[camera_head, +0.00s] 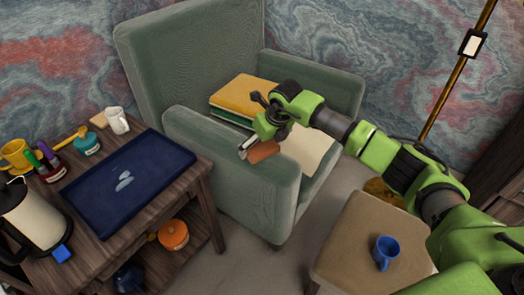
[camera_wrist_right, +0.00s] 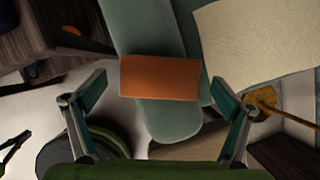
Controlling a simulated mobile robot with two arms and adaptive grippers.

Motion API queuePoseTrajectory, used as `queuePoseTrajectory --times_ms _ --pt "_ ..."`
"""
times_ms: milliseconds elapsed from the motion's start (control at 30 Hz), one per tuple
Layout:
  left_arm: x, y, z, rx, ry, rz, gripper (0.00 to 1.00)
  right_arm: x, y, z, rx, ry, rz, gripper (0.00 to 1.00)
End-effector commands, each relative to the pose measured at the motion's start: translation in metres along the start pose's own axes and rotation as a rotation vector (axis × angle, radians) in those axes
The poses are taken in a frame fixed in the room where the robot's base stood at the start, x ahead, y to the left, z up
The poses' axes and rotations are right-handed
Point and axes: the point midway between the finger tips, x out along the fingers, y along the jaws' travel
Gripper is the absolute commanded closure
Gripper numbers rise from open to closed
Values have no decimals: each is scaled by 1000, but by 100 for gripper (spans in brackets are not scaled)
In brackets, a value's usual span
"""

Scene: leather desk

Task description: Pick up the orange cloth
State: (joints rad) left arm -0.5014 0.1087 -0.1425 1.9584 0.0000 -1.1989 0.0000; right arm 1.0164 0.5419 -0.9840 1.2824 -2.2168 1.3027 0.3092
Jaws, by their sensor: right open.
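The orange cloth (camera_head: 263,151) is a small flat rectangle lying on the near end of the green armchair's left armrest. In the right wrist view the cloth (camera_wrist_right: 160,78) lies across the armrest, ahead of and between my fingers. My right gripper (camera_head: 247,150) reaches in from the right and hovers by the cloth, partly covering it in the head view. Its two fingers (camera_wrist_right: 158,95) stand wide apart with nothing between them. I cannot tell the exact gap to the cloth.
The armchair (camera_head: 225,165) holds a yellow folded item (camera_head: 247,93) and a cream sheet (camera_head: 308,148). A blue mug (camera_head: 385,250) stands on a tan stool (camera_head: 350,232).

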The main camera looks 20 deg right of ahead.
Motion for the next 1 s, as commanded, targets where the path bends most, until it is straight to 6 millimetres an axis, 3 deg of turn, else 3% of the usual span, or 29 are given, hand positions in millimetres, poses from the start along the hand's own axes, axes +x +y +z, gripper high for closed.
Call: queuePoseTrajectory --times_ms 233,400,767,1000 --pt "-1 0 0 0 1 0 100 2 0 0 -1 -1 -1 4" --pt "-1 0 0 0 0 0 100 2 0 0 0 0 -1 45" --pt "-1 0 0 0 1 0 100 0 0 1 0 -1 -1 49" --pt "3 0 2 1 1 1 100 -23 -1 11 0 -4 -2 49"
